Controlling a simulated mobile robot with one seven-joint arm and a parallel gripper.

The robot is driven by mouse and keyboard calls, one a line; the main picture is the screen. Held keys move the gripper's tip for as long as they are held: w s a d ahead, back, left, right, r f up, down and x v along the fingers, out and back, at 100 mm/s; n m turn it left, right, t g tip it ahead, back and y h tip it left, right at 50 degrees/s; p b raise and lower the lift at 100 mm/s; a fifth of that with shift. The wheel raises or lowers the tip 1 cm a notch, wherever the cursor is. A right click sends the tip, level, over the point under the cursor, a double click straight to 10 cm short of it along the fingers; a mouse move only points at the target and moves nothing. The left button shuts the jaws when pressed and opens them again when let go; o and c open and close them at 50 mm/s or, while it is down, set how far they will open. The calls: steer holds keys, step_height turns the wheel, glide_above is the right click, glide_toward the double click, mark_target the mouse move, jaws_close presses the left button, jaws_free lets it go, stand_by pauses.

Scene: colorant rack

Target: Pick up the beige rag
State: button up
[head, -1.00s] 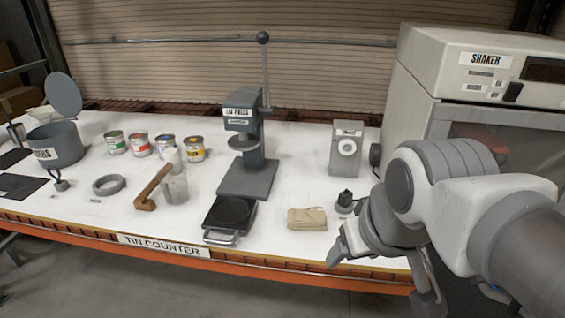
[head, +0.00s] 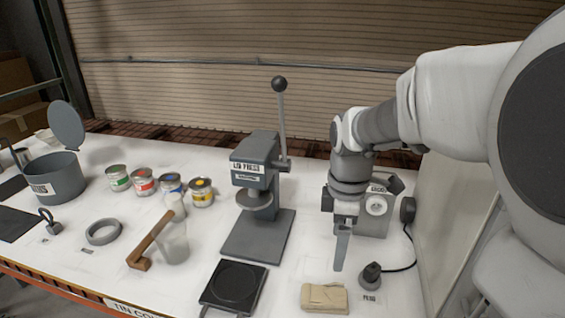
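The beige rag (head: 324,298) lies folded on the white counter near its front edge, at the bottom of the head view, right of the black plate in front of the press. My gripper (head: 341,262) hangs pointing down above the counter, above and slightly right of the rag in the picture and apart from it. Its fingers show nearly edge-on, so I cannot tell how far apart they are. I see nothing held between them.
A small dark plug-like item (head: 371,277) with a cable stands just right of the rag. The grey lid press (head: 258,195) stands to the left, behind the black plate (head: 235,287). A grey box with a round dial (head: 378,205) stands behind my gripper. Paint tins (head: 144,182) are farther left.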

glide_toward(331, 294)
steer(key=shift+n, duration=0.3)
steer(key=f, duration=0.3)
steer(key=f+b, duration=0.1)
steer(key=f, duration=0.1)
steer(key=shift+w+a, duration=0.15)
steer(key=shift+w, duration=0.2)
steer(key=f, duration=0.5)
steer(key=shift+s, duration=0.25)
steer(key=c, duration=1.2)
